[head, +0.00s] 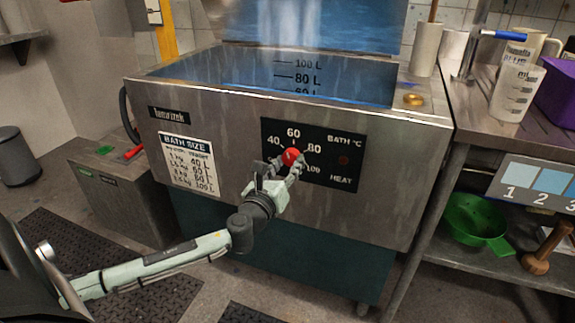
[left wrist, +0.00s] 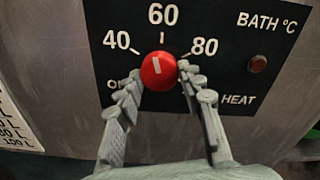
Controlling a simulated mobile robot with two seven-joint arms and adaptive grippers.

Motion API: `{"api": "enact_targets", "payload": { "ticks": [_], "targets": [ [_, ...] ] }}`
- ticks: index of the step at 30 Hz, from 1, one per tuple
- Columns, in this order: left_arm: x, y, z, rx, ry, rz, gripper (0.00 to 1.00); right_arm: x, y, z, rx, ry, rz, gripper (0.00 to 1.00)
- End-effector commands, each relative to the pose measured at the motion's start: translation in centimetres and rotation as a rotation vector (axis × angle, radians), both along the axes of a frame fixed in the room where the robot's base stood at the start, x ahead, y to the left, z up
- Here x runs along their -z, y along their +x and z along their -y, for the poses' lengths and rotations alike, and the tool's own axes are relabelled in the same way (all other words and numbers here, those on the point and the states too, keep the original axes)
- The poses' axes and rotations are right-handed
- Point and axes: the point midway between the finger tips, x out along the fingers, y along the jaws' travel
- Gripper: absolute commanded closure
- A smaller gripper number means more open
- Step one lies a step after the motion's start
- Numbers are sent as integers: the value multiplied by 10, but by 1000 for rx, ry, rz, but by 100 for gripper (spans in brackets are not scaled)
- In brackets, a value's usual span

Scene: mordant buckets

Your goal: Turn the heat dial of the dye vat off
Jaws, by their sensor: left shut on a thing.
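The dye vat (head: 225,118) is a large steel tank with a black heat panel (head: 340,180) on its front. The red round heat dial (head: 291,157) sits on that panel; in the left wrist view the dial (left wrist: 158,71) shows a short white mark pointing up, close to 60. My left gripper (head: 284,169) is shut on the dial, and its fingertips (left wrist: 160,79) sit at either side of the dial's lower half. The label at the dial's lower left is partly hidden by a finger. My right gripper is not in view.
A small round lamp (left wrist: 257,64) is right of the dial. A bath size chart (head: 188,163) is on the vat's left front. A steel bench (head: 480,120) with jugs stands at the right, a grey box (head: 110,190) at the left. The floor before the vat holds dark mats (head: 85,262).

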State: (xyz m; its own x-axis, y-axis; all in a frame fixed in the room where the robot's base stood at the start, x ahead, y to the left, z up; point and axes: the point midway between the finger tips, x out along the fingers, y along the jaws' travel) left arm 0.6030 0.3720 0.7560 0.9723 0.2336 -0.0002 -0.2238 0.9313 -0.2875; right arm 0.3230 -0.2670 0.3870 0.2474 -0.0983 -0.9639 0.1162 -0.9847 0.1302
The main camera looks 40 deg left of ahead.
Motion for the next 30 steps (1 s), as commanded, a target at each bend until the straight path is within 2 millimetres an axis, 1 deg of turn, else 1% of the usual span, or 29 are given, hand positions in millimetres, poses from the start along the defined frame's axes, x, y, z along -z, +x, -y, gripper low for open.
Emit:
{"api": "enact_targets", "payload": {
  "ticks": [14,22,30],
  "targets": [
    [1,0,1,-1,-446,107,91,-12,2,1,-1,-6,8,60],
    [-1,0,1,-1,-695,168,91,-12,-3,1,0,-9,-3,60],
    [-2,0,1,-3,-945,228,91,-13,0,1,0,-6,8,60]
  ]
}}
